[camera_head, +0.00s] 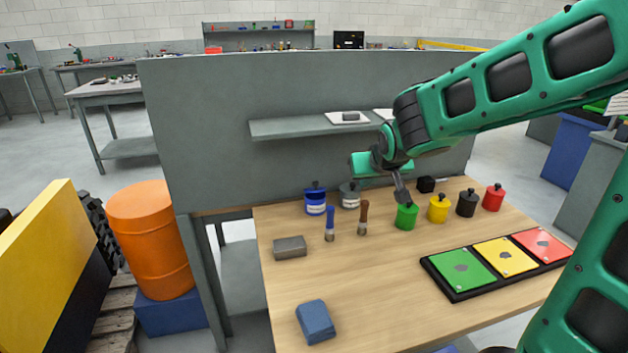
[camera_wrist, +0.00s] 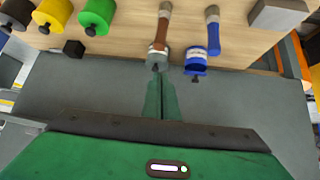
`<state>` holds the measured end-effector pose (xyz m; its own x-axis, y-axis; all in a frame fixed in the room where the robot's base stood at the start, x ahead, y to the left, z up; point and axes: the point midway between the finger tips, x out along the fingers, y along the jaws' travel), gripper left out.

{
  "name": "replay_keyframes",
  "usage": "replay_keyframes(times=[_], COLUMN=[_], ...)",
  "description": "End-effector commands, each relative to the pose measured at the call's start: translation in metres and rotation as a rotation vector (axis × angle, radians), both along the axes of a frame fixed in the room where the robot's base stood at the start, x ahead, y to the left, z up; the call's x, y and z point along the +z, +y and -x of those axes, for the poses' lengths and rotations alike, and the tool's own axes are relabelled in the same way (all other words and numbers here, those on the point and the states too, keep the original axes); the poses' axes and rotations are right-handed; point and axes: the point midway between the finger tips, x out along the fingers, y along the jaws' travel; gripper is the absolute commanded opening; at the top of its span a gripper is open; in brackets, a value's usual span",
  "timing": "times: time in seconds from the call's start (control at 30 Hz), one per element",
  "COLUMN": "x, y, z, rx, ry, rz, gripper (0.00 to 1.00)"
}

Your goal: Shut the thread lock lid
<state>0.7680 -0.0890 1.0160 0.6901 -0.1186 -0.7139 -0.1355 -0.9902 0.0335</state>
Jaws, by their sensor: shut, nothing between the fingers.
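Two labelled jars stand at the back edge of the table: a blue one (camera_head: 315,208) and a grey one (camera_head: 349,201). I cannot read either label, so I cannot tell which holds thread lock. Both have knobbed lids; whether each is fully closed is too small to tell. The wrist view also shows the blue jar (camera_wrist: 195,54) and the grey jar (camera_wrist: 165,52), the latter just beyond my fingertips. My gripper (camera_head: 402,200) is shut and empty, above the table; in the head view its tips overlap the top of the green pot (camera_head: 405,218).
Yellow (camera_head: 438,210), black (camera_head: 466,205) and red (camera_head: 493,199) pots stand right of the green one. A grey block (camera_head: 290,248) is at left. A grey panel (camera_head: 300,165) with a shelf rises behind.

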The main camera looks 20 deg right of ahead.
Motion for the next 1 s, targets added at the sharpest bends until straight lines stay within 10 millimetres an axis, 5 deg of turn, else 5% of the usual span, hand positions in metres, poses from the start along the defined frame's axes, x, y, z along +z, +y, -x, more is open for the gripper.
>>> replay_keyframes(times=[0.13,0.33,1.0], x=[0.016,0.029,-0.008], y=[0.055,0.092,0.095], z=[-0.046,-0.071,-0.137], rx=[0.097,0.157,0.163], ry=[-0.139,-0.236,-0.246], rz=[0.025,0.036,0.038], gripper=[0.0,0.0,0.0])
